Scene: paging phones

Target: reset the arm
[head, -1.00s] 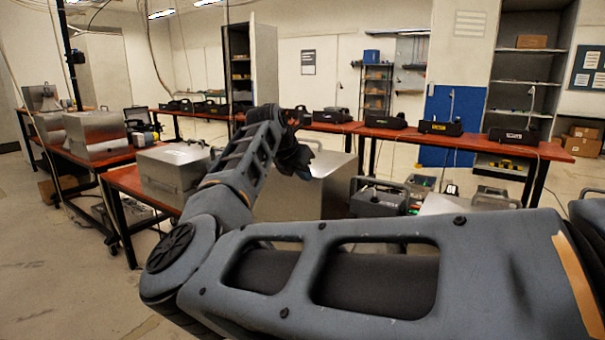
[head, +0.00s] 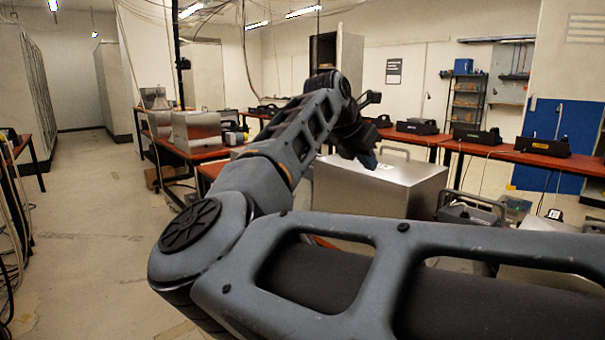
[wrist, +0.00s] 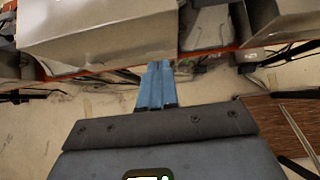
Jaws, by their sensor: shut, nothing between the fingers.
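My arm reaches across the head view and bends at a large round joint in the lower left. My gripper (head: 368,160) is at the far end of the arm, in front of a large silver metal box. In the wrist view my gripper's blue fingers (wrist: 156,84) are together, with nothing between them. The gripper appears to hang in free air.
The large silver box (head: 395,200) stands close behind my gripper. Orange-red benches (head: 520,154) carry several black phone units (head: 477,138) along the back. More silver boxes (head: 196,130) stand on the left bench. Open floor (head: 95,240) lies at the left.

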